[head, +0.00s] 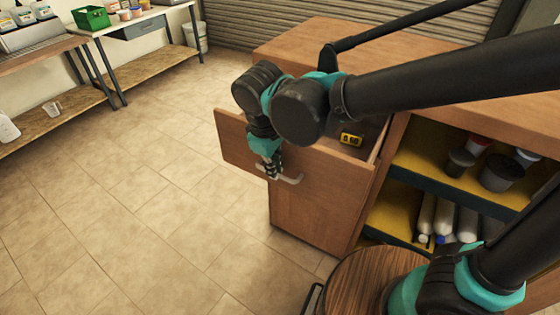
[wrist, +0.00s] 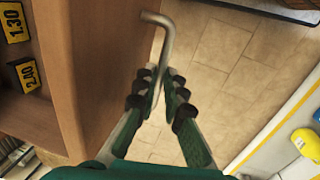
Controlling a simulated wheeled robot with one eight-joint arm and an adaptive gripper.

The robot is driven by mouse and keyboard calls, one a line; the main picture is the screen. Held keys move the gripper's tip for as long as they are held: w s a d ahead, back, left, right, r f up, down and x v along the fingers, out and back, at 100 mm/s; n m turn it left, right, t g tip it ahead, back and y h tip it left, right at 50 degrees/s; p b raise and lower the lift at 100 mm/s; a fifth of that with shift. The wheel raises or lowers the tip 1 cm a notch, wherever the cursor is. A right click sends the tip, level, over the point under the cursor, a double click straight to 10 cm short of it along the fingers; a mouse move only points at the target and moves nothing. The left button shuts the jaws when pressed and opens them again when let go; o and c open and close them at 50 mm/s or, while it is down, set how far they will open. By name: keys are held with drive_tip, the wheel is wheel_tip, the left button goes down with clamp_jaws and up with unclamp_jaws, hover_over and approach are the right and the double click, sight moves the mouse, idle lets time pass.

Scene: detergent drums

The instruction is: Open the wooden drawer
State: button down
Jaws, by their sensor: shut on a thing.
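The wooden drawer (head: 330,179) stands pulled out from the wooden cabinet (head: 310,226), and part of its inside shows behind the front panel. Its metal bar handle (head: 292,179) is on the drawer front. My gripper (head: 271,172) is at the handle and shut on it. In the wrist view the handle (wrist: 161,25) runs down between the fingertips of my gripper (wrist: 163,78), and the drawer's wooden front (wrist: 110,60) is at the left. My arm hides part of the drawer and the cabinet top.
A yellow label (head: 351,139) shows at the drawer's inside. Open shelves (head: 408,165) with pots and tubes are at the right of the cabinet. A round wooden top (head: 355,285) is at the bottom. The tiled floor (head: 130,190) to the left is clear.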

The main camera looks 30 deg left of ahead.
drive_tip(key=shift+s, duration=0.1)
drive_tip(key=c, duration=1.9)
unclamp_jaws()
drive_tip(key=r, duration=0.4)
drive_tip(key=s+r, duration=0.1)
drive_tip(key=r, duration=0.3)
drive_tip(key=s+r, duration=0.1)
drive_tip(key=r, duration=0.2)
drive_tip(key=shift+s+a+r, duration=0.1)
drive_tip(key=shift+r, duration=0.3)
